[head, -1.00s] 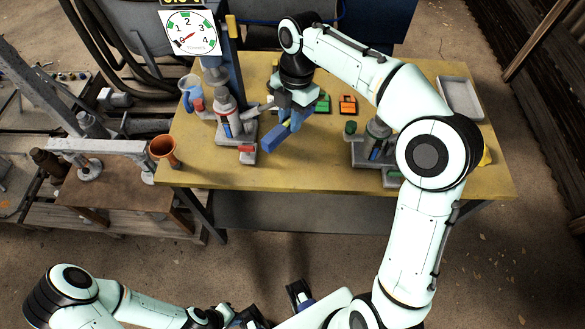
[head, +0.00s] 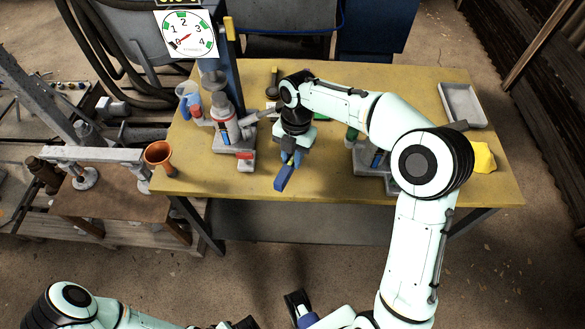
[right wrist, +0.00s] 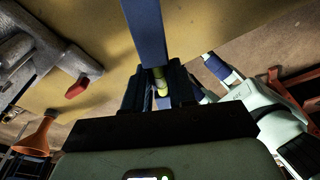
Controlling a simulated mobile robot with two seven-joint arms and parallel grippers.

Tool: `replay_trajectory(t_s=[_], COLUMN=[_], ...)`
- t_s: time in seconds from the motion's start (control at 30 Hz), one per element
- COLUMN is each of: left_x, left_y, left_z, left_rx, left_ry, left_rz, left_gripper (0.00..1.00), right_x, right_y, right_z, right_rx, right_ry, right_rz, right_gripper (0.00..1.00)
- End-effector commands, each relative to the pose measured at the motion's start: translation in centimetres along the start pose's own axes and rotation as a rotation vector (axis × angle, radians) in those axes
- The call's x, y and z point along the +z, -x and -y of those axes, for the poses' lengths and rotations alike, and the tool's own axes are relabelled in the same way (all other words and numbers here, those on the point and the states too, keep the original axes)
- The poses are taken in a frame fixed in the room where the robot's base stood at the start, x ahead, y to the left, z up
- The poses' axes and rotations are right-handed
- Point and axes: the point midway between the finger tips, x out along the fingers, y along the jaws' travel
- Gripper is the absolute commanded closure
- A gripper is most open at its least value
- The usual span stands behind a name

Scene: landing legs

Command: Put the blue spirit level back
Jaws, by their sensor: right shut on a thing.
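The blue spirit level (head: 284,178) is held in my right gripper (head: 291,155) over the front middle of the yellow table. It points toward the table's front edge, and its rear end is hidden by the gripper. In the right wrist view the blue bar (right wrist: 148,30) runs up from between the fingers of my right gripper (right wrist: 160,88), with a small yellowish part (right wrist: 160,80) at the grip. The level appears clear of the table.
On the yellow table (head: 330,192), a grey jack-like leg (head: 222,110) with a gauge (head: 187,36) above it stands left. Another grey leg (head: 368,160) stands right, partly behind my arm.

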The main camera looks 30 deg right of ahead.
Motion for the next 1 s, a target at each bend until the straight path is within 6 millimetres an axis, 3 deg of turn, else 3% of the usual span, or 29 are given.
replay_trajectory(t_s=[0.33, 0.77, 0.8, 0.83, 0.87, 1.0], left_x=[0.0, 0.0, 0.0, 0.0, 0.0, 0.0], left_y=[-0.7, -0.8, -0.8, -0.8, -0.8, -0.8], left_z=[0.3, 0.3, 0.3, 0.3, 0.3, 0.3], left_rx=[-0.001, -0.001, -0.001, -0.001, -0.001, -0.001], left_ry=[0.001, 0.001, 0.001, 0.001, 0.001, 0.001], left_rz=[0.002, 0.003, 0.003, 0.002, 0.002, 0.002], left_gripper=[1.0, 1.0, 1.0, 1.0, 1.0, 1.0], right_x=[0.8, 0.9, 0.9, 0.9, 0.9, 0.9], right_y=[-5.2, -5.8, -5.8, -5.8, -5.8, -5.8], right_z=[0.0, 0.0, 0.0, 0.0, 0.0, 0.0], right_rx=[-0.002, 0.0, 0.0, 0.0, 0.0, 0.0], right_ry=[-0.001, -0.001, -0.001, -0.001, -0.001, -0.001], right_rz=[-0.002, 0.0, 0.0, 0.0, 0.0, 0.0], right_gripper=[1.0, 1.0, 0.65, 0.55, 0.49, 0.49])
